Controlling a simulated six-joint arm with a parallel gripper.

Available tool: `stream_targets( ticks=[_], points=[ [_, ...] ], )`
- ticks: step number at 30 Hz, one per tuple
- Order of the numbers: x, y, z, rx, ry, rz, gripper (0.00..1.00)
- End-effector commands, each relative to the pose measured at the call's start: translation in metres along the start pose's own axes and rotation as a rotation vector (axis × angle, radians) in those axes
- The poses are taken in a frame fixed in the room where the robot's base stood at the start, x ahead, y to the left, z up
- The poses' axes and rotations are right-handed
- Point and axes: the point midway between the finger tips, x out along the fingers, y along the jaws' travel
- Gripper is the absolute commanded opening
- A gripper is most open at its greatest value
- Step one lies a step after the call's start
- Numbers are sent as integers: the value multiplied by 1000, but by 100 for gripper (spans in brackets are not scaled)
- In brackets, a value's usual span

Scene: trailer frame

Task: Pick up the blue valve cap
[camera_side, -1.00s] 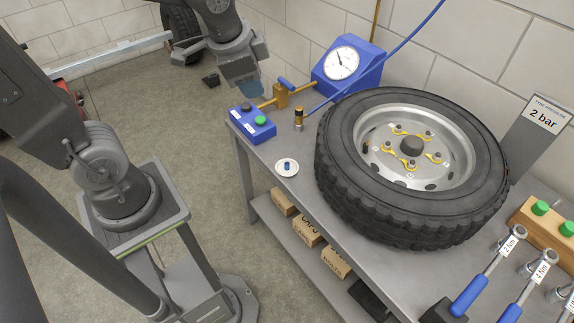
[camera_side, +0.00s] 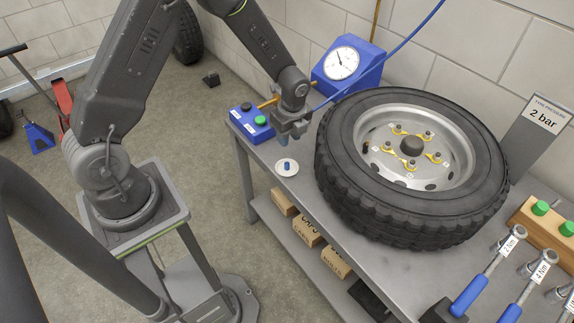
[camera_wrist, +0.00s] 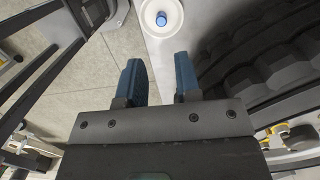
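The blue valve cap (camera_side: 287,166) stands on a small round white dish (camera_side: 279,172) at the table's left edge, left of the tyre. In the wrist view the cap (camera_wrist: 161,20) shows as a blue disc in the middle of the white dish (camera_wrist: 175,22), beyond my fingertips. My gripper (camera_side: 287,138) is above and just behind the dish in the side view, pointing down. In the wrist view its two blue fingers (camera_wrist: 158,70) are apart with nothing between them. The cap is not between the fingers.
A blue button box (camera_side: 250,124) and a gauge box (camera_side: 362,78) are behind. Torque wrenches (camera_side: 484,272) lie at the front right. The bench (camera_side: 318,205) is bare around the dish.

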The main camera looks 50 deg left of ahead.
Motion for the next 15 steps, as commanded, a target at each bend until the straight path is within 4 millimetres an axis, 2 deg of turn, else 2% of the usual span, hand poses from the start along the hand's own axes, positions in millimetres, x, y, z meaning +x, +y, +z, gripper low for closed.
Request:
stream_targets(
  ticks=[1,6,15],
  points=[
    [12,1,0,0,0,6,31],
    [43,1,0,-1,0,4,31],
    [67,0,-1,-3,0,1,31]
  ],
)
